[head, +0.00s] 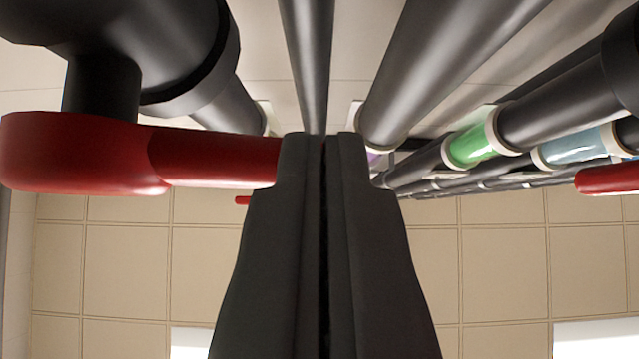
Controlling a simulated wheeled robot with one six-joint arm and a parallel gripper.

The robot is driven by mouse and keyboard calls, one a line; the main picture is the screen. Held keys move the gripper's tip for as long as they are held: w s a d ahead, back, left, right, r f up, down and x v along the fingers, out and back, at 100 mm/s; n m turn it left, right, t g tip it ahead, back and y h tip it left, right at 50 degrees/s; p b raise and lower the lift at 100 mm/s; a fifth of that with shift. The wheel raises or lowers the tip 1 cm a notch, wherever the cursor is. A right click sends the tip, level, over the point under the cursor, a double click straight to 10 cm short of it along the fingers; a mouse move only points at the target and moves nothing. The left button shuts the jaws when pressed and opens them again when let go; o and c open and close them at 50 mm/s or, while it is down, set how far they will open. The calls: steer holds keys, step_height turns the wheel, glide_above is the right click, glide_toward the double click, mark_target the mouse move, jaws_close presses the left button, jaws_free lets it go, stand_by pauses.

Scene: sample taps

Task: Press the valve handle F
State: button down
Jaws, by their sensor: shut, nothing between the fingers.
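A large red valve handle (130,158) fills the left of the head view. It hangs on a dark stem under a thick black pipe, and its bar runs right until my gripper hides its end. No letter shows on it, so I cannot tell whether it is handle F. My gripper (324,138) is shut and empty in the middle of the view. Its tips overlap the handle's right end in the picture; I cannot tell whether they touch it.
Dark pipes run overhead, one with a green band (472,145) and one with a blue band (575,147). Another red handle (608,180) is at the right edge. A small red piece (242,200) shows left of my gripper. The tiled surface (500,250) beyond is clear.

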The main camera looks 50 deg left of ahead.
steer(key=shift+f, duration=0.15)
stand_by(0.4)
steer(key=v, duration=1.7)
steer(key=shift+f, duration=0.2)
steer(key=shift+d, duration=0.1)
